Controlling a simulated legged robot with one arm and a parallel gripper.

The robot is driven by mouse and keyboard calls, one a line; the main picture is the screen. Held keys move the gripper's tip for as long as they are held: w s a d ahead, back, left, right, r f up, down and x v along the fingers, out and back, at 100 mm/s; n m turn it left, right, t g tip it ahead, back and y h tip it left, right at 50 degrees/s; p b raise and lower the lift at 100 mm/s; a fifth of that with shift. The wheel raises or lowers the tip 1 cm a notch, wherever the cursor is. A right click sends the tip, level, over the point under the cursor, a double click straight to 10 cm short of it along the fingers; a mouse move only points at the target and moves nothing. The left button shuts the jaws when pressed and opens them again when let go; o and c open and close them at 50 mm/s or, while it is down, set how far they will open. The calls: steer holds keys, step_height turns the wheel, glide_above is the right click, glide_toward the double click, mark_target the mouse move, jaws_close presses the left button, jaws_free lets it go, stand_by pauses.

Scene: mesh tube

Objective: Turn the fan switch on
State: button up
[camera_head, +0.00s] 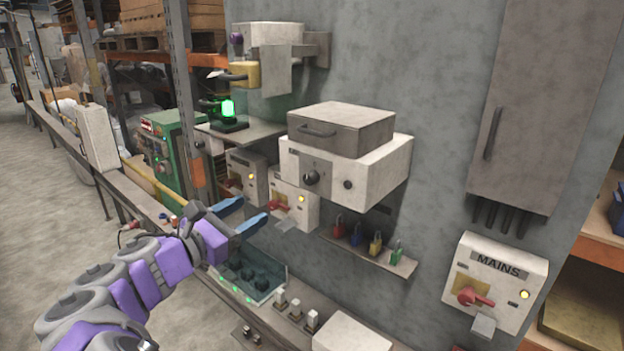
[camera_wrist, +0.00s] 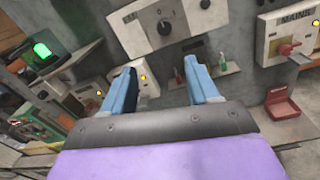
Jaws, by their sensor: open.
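Two small light grey switch boxes with red handles and yellow lamps sit low on the wall: a left one (camera_head: 246,168) and a right one (camera_head: 305,212). Their labels are too small to read, so I cannot tell which is the fan switch. A larger box marked MAINS (camera_head: 519,284) has a red handle and a lit lamp; it also shows in the wrist view (camera_wrist: 296,22). My gripper (camera_head: 255,209) has its blue fingers apart and empty, in front of the two small boxes. In the wrist view my gripper (camera_wrist: 160,72) partly hides one small box behind the left finger.
A white box with a black knob (camera_head: 346,167) juts from the wall above right of my gripper. A shelf (camera_head: 374,258) with coloured padlocks is below it. An open green-lit case (camera_head: 262,297) and a small switch panel lie below. A green machine (camera_head: 172,155) stands left.

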glide_toward(308, 181)
steer(key=x, duration=0.7)
steer(key=shift+w+a, duration=0.2)
steer(key=shift+w, duration=0.3)
steer(key=shift+w+d, duration=0.35)
steer(key=shift+d, duration=0.45)
steer(key=shift+a, duration=0.35)
steer(key=c, duration=0.4)
steer(key=shift+d+r, duration=0.1)
steer(key=shift+r, duration=0.05)
steer(key=c, duration=0.6)
